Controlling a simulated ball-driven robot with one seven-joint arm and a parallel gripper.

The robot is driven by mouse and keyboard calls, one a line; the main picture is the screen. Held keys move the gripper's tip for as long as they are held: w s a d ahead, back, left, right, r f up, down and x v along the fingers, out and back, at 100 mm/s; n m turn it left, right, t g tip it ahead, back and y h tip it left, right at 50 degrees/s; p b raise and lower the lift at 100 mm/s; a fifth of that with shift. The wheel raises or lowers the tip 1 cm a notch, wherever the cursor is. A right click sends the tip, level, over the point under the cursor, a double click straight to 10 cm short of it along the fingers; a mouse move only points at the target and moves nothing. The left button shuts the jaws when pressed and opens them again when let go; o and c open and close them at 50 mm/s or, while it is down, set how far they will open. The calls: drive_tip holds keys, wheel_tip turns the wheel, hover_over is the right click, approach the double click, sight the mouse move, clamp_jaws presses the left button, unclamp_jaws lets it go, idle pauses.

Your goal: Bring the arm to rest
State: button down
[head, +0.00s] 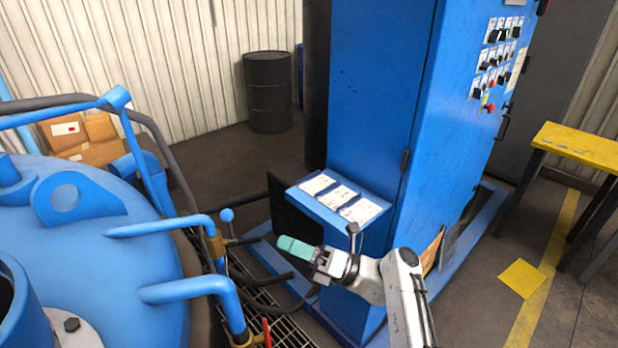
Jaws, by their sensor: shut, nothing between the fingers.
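My arm reaches in from the bottom right in the head view, bent toward the left. My gripper (289,244), with teal fingers, is shut and empty, pointing left. It is in front of the blue cabinet (375,90) and appears below the small blue shelf (345,228) with white labelled cards on it. I cannot tell how far the gripper is from the shelf.
The blue furnace vessel (95,245) with pipes and a red-handled valve (267,333) fills the left. A yellow-topped table (580,145) stands right. A dark drum (268,92) and cardboard boxes (85,135) are behind. Floor is open near the yellow line (545,270).

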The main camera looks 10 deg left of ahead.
drive_tip(key=s+d+f+n+h+b, duration=0.1)
drive_tip(key=s+d+f+n+h, duration=0.6)
drive_tip(key=f, duration=0.5)
drive_tip(key=s+d+f+n+h, duration=0.5)
drive_tip(key=s+d+f+n, duration=0.45)
drive_tip(key=f, duration=0.25)
drive_tip(key=s+d+r+n+h, duration=0.1)
drive_tip(key=s+d+n+h, duration=0.4)
drive_tip(key=s+d, duration=0.4)
drive_tip(key=s+d+r+n+g+h+b, duration=0.1)
drive_tip(key=s+d+n+h, duration=0.4)
drive_tip(key=s+d, duration=0.5)
drive_tip(key=s+n, duration=0.2)
drive_tip(key=shift+s+r+h, duration=0.25)
drive_tip(key=shift+s+h, duration=0.05)
drive_tip(key=shift+s, duration=0.05)
